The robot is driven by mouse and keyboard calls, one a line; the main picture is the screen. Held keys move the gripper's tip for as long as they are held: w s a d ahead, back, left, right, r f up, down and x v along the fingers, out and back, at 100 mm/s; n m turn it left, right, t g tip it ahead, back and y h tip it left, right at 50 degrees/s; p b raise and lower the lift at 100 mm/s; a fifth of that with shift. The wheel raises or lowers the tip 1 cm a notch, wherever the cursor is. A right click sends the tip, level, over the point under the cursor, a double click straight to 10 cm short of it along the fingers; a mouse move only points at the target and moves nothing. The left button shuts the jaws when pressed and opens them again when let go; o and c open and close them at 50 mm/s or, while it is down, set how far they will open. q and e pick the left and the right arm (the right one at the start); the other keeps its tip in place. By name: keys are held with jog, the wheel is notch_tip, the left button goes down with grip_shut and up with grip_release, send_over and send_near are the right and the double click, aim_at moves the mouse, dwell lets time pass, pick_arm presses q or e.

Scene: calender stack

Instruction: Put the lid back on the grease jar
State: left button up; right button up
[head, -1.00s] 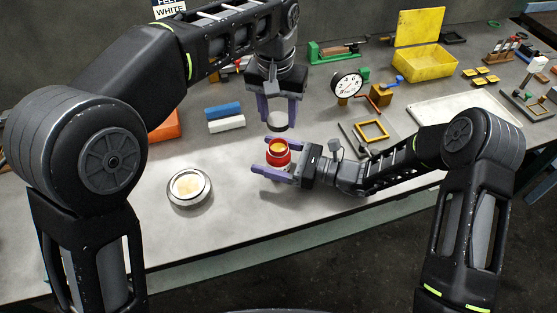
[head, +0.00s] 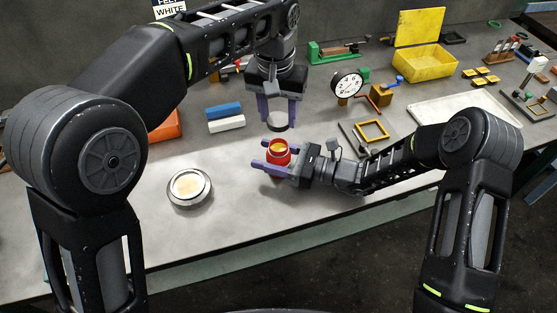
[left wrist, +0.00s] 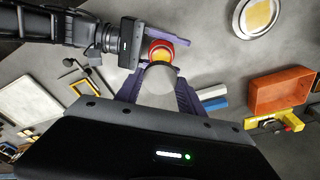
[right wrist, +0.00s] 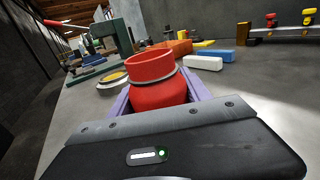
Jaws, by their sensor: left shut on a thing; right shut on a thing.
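The red grease jar (head: 280,159) stands upright with its mouth open and yellow grease inside. My right gripper (head: 261,155) is shut on the jar from the right, its purple fingers on either side; the jar fills the middle of the right wrist view (right wrist: 155,90). The grey round lid (head: 276,122) is between the purple fingers of my left gripper (head: 278,124), which points down and is shut on it. The lid is above and behind the jar, apart from it. In the left wrist view the lid (left wrist: 157,88) partly hides the jar (left wrist: 158,50).
A round metal dish (head: 189,188) with pale contents stands left of the jar. Blue (head: 222,110) and white (head: 226,124) blocks and an orange bin (head: 165,126) lie behind it. A yellow frame fixture (head: 372,131) and a dial gauge (head: 347,84) stand to the right. The front bench is clear.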

grip_shut()
pick_arm(q)
jog(key=shift+f, duration=0.1)
send_over(279, 149)
jog(key=shift+s+a+f, duration=0.1)
jog(key=shift+s+f, duration=0.05)
jog(key=shift+f, duration=2.25)
jog(key=shift+f, duration=0.9)
jog(key=shift+f, duration=0.55)
